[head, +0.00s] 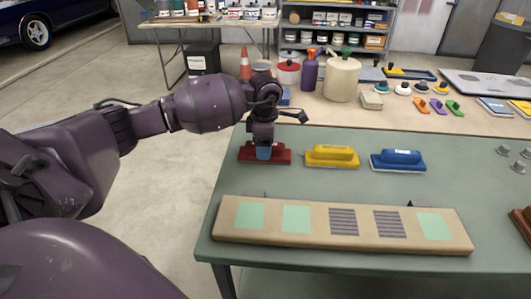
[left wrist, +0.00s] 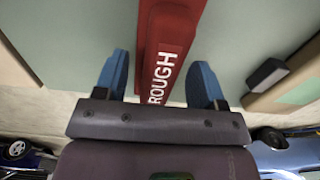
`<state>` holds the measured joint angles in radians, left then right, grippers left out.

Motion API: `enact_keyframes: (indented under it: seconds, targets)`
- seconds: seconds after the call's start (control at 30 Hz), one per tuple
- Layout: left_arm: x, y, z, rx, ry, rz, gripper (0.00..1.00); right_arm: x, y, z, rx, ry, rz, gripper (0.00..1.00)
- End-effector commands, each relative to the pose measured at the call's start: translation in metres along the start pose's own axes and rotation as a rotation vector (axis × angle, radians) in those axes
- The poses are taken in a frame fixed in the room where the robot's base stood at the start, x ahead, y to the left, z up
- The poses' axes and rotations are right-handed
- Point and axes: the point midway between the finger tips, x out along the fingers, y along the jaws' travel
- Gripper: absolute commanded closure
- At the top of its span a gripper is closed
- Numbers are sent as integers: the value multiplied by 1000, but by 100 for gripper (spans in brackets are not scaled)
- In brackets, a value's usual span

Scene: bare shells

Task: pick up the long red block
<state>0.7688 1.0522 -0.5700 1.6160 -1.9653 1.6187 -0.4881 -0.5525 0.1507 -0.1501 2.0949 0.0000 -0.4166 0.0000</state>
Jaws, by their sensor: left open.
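The long red block (head: 280,155) lies on the green table at its far left, left of the yellow block; white letters reading "ROUGH" show on it in the left wrist view (left wrist: 172,38). My left gripper (head: 264,152) is right over the red block, pointing down. In the left wrist view, its two blue fingers (left wrist: 162,75) are apart, one on each side of the red block, with gaps between. I cannot tell how far down the fingers reach beside the block. My right gripper is in neither view.
A yellow block (head: 332,156) and a blue block (head: 398,160) stand in a row to the right. A long tan board (head: 340,228) with green and grey patches lies in front. The green table (head: 300,180) is clear between them.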

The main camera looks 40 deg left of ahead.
Motion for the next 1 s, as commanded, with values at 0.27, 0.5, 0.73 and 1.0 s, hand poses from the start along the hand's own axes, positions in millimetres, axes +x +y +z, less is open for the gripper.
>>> enact_keyframes:
  seconds: [0.27,0.5,0.73,1.0]
  targets:
    - [4,1,0,0,-1,3,36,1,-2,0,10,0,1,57]
    - [4,0,0,0,-1,3,73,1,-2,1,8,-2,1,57]
    - [4,1,0,0,-1,3,94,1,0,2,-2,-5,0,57]
    - [-5,1,0,1,-2,5,94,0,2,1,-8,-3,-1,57]
